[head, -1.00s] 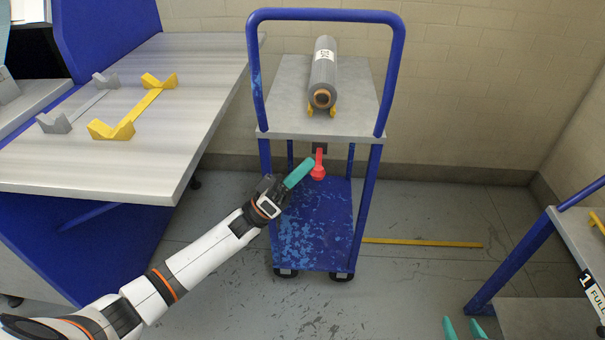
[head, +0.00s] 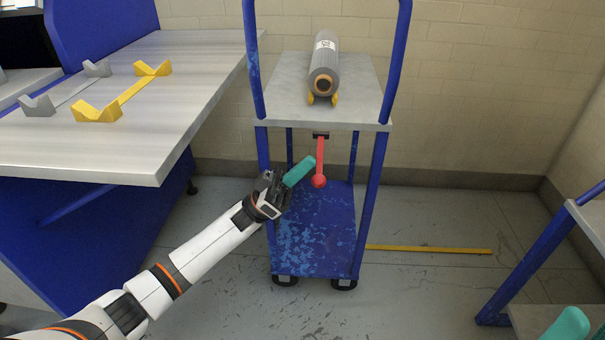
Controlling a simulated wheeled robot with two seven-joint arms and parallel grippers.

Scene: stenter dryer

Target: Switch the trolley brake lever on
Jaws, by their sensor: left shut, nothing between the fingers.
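The trolley (head: 264,152) is a blue frame with a grey top shelf and a worn blue lower deck. Its red brake lever (head: 320,160) hangs down from a dark mount under the top shelf's front edge, with a round red knob at its lower end. My left gripper (head: 312,163), with teal fingers, is shut and empty just left of the lever, near the knob; I cannot tell whether it touches. My right gripper shows only as a teal finger part (head: 568,326) at the bottom right corner, so its opening cannot be judged.
A grey roll (head: 324,66) lies on yellow cradles on the trolley's top shelf. A metal-topped table (head: 180,85) with yellow and grey V-holders stands at the left. Another blue-framed stand (head: 530,265) is at the right. A yellow strip (head: 430,249) lies on the floor.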

